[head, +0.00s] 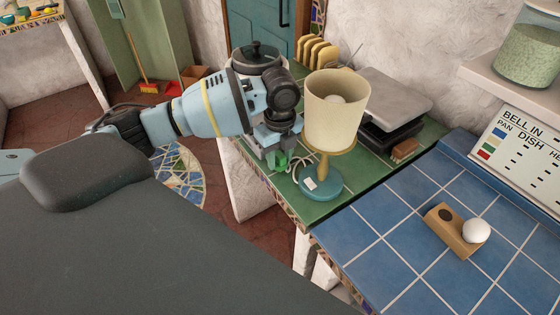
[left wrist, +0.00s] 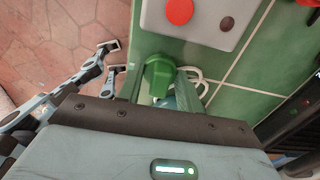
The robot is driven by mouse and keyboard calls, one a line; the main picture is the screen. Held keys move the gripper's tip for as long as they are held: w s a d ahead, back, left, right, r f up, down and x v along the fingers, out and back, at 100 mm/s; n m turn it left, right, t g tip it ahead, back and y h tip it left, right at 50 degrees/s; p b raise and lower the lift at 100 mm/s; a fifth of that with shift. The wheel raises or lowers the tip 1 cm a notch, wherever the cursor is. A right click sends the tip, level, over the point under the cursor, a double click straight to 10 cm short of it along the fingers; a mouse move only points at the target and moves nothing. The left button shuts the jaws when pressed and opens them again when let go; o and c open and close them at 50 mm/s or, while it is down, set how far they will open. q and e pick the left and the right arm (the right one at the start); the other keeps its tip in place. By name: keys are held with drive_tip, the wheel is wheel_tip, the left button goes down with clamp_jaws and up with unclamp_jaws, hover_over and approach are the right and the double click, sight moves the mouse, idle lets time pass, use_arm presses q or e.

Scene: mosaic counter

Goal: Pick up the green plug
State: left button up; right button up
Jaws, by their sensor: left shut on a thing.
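The green plug (head: 280,160) is at the front edge of the green-tiled counter, left of the lamp base. My left gripper (head: 277,150) points down onto it and is shut on it. In the left wrist view the plug (left wrist: 158,78) sits between the two fingers (left wrist: 160,85). I cannot tell whether the plug touches the counter. A pale cord curls beside it. My right gripper does not show in the head view.
A lamp (head: 335,105) with a cream shade stands close right of my left gripper. A white appliance (left wrist: 205,18) with a red button is beside the plug. Behind are toast slices (head: 318,52) and a grey-lidded device (head: 392,100). The blue-tiled counter (head: 400,225) has free room.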

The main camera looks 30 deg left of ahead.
sight(280, 154)
use_arm(q)
drive_tip(key=shift+r, duration=0.15)
